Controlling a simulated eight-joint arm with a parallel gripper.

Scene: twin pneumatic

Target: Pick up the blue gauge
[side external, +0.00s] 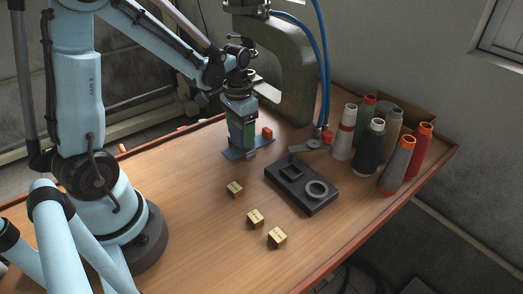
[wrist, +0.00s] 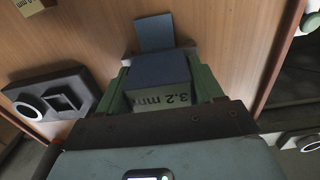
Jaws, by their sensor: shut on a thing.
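The blue gauge (wrist: 160,69) sits between the two green fingers of my gripper (wrist: 158,88) in the wrist view. Its near face carries a "3.2 mm" label, and a flat blue part extends beyond the block. In the side external view the blue gauge (side external: 234,154) shows as a flat blue piece below my gripper (side external: 243,146), low over the table. My gripper is shut on the gauge and hides its middle there. I cannot tell whether the gauge touches the table.
A black fixture (side external: 286,188) with a square opening and a ring lies right of my gripper. Several spools (side external: 367,150) stand at the right, and a grey-green C-frame (side external: 297,75) rises behind. Three wooden cubes (side external: 255,217) lie in front.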

